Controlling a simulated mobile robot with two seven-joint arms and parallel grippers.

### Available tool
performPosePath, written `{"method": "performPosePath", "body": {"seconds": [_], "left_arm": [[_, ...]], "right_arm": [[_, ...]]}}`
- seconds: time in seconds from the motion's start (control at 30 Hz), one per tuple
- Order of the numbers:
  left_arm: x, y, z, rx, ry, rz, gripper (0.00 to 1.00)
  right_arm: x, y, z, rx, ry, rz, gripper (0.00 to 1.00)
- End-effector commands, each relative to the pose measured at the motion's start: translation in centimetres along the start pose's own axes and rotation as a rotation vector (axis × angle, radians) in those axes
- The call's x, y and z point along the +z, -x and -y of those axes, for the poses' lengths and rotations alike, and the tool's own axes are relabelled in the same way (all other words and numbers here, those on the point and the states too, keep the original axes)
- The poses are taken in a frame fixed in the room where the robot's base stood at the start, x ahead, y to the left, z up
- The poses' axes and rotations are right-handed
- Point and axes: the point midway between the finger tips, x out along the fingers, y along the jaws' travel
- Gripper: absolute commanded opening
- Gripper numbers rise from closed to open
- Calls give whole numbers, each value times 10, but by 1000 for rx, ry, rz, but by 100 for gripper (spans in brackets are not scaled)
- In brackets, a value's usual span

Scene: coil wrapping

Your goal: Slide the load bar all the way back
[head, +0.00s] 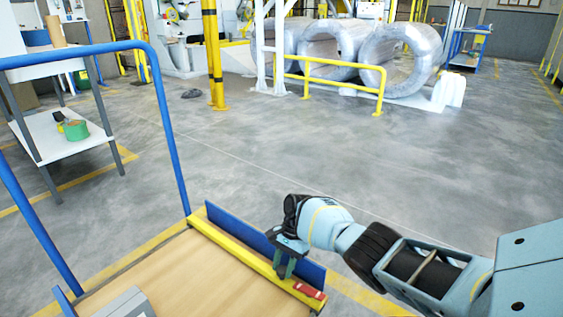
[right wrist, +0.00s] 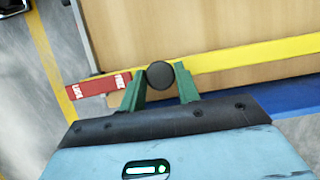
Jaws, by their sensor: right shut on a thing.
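The load bar (head: 228,243) is a long yellow bar lying across the wooden deck of a blue-framed cart, close along a low blue board (head: 232,222) in the head view. It also crosses the right wrist view (right wrist: 250,53). My right gripper (head: 286,270) reaches in from the right over the blue board and is at the bar's right half. In the right wrist view its green fingers are shut around a round black knob (right wrist: 160,75) at the bar. A red block (head: 309,291) with white lettering sits near the bar's right end. My left gripper is out of view.
The wooden deck (head: 185,270) in front of the bar is mostly bare, with a grey object (head: 128,303) at the bottom edge. A blue handrail (head: 170,130) rises on the left. A white shelf table stands beyond; wrapped coils stand at the back.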

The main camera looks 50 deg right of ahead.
Motion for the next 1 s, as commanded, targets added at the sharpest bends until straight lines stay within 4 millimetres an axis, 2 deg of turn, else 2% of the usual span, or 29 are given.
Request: {"method": "performPosePath", "body": {"seconds": [0.07, 0.1, 0.23, 0.53, 0.67, 0.77, 1.0], "left_arm": [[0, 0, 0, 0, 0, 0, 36], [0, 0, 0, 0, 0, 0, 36], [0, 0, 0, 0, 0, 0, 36], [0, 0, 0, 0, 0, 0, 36], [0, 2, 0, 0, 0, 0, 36], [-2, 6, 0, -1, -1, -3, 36], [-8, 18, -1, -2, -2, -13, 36]], "right_arm": [[-6, 4, -1, -4, -5, -15, 0], [-6, 4, -1, -5, -5, -15, 36], [-5, 3, 0, -4, -4, -13, 53], [-3, 3, 0, -4, -2, -8, 53], [-2, 9, 0, -5, -2, -8, 53], [-2, 20, 0, -5, -2, -9, 53], [-2, 59, 0, -9, -3, -9, 53]]}}
